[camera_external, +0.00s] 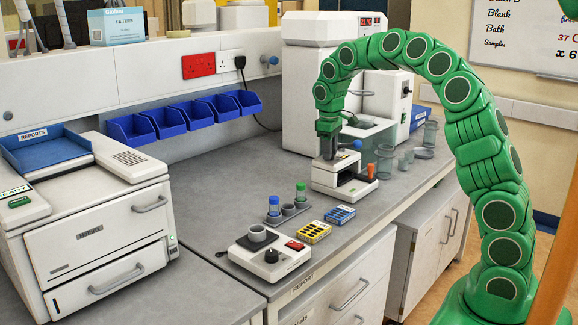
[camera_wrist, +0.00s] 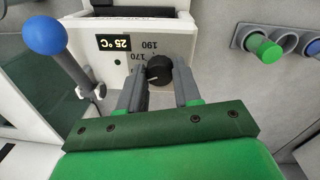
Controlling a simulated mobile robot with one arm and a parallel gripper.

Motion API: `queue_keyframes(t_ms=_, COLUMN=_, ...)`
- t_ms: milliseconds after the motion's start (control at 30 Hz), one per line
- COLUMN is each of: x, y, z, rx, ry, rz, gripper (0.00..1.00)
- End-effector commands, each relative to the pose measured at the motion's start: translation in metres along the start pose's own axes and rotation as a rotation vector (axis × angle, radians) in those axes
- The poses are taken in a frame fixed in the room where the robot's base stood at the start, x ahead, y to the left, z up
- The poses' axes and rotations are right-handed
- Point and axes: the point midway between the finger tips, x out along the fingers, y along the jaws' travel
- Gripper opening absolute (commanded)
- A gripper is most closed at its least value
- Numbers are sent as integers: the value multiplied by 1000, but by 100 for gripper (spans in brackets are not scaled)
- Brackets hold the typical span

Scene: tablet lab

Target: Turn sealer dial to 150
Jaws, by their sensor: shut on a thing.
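The sealer (camera_external: 340,186) is a white bench device with a blue ball-topped lever (camera_external: 357,145), standing toward the right of the bench. In the wrist view its panel (camera_wrist: 185,45) appears upside down, with a display (camera_wrist: 114,43) reading 25 °C and printed marks 170 and 190. The black dial (camera_wrist: 159,70) has a pale pointer line; the mark for 150 is not visible. My gripper (camera_wrist: 159,77) has its grey fingers on both sides of the dial, shut on it. In the external view my gripper (camera_external: 328,150) reaches down at the sealer, and the dial is hidden.
The blue ball lever (camera_wrist: 44,32) stands close beside my gripper. A rack with blue and green-capped vials (camera_external: 287,208), yellow and blue boxes (camera_external: 314,232) and a small stirrer-like unit (camera_external: 270,256) stand in front. Glass beakers (camera_external: 385,161) stand to the right.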

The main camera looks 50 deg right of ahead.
Motion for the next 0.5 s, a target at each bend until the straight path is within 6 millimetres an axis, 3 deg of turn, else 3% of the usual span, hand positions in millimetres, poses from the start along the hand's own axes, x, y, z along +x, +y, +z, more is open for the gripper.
queue_keyframes(t_ms=500, x=-1, y=0, z=0, rx=140, ry=-6, rz=1, gripper=2)
